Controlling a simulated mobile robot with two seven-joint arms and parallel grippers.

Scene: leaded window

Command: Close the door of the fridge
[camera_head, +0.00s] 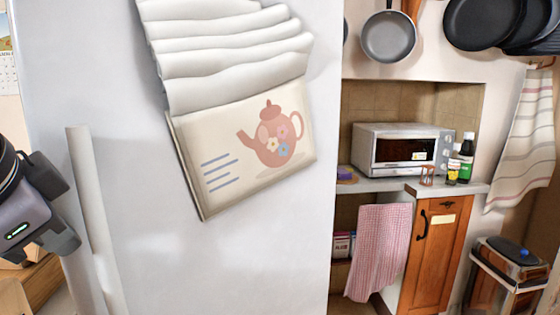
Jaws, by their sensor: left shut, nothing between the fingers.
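The fridge door (250,255) is a large white panel that fills the left and middle of the head view. Its long pale vertical handle (92,215) runs down near the door's left edge. Whether the door stands ajar cannot be told, as no gap or interior shows. My left gripper (48,208) is at the left edge of the view, just left of the handle. It is shut and empty, and seems apart from the handle. My right gripper is out of view.
A teapot-print holder (245,148) with white cloth or paper hangs on the door. A pink cloth (379,250) hangs there, and pans (389,36) hang above.

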